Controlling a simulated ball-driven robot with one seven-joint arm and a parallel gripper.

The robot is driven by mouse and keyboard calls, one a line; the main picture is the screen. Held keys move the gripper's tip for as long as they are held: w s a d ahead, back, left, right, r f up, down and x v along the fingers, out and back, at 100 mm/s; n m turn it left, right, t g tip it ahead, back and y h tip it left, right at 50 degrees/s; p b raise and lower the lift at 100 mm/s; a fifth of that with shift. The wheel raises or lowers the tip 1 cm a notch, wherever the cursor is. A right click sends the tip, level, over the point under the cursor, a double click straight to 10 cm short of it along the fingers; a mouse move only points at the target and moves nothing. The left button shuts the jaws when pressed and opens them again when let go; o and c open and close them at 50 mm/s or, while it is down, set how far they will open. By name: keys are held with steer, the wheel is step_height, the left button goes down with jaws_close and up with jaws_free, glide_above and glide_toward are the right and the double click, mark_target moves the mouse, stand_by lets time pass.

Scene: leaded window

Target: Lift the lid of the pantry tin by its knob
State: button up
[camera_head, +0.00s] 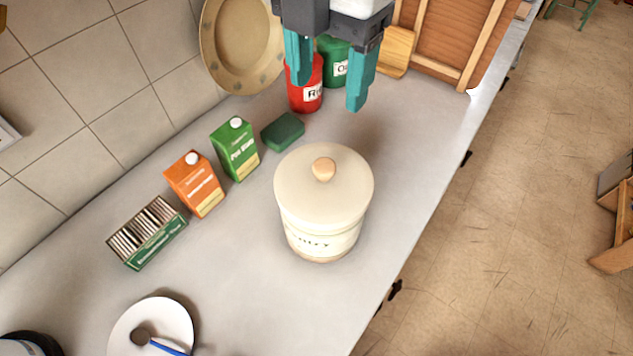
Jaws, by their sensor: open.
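The cream pantry tin (318,238) stands upright on the grey counter, with partly readable dark lettering on its side. Its cream lid (345,192) sits on top, with a round light-wood knob (323,169) at the centre. My gripper (328,95) shows at the top of the view with two teal fingers. It is open and empty, above and behind the tin in the picture, apart from the knob. The knob is in full view. The gripper's fingers partly cover a red tin and a green tin behind them.
Behind the tin are a red tin (306,98), a green tin (336,72) and a green block (283,132). Cartons in green (235,150) and orange (194,184) and a box (148,232) stand left. A white plate (172,318) lies front left. The counter's edge runs right of the tin.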

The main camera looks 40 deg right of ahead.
step_height(320, 180, down, 4)
steer(key=b, duration=0.3)
steer(key=p, duration=0.1)
glide_above(324, 165)
steer(key=f, duration=0.4)
steer(key=shift+w+d+f, duration=0.25)
steer(key=shift+f, duration=0.1)
steer(key=f, duration=0.1)
steer(key=f+p, duration=0.1)
steer(key=f, duration=0.1)
steer(key=f+p, duration=0.1)
steer(key=shift+s+a+f, duration=0.25)
steer(key=shift+s, duration=0.05)
steer(key=shift+f, duration=0.5)
steer(key=c, duration=1.1)
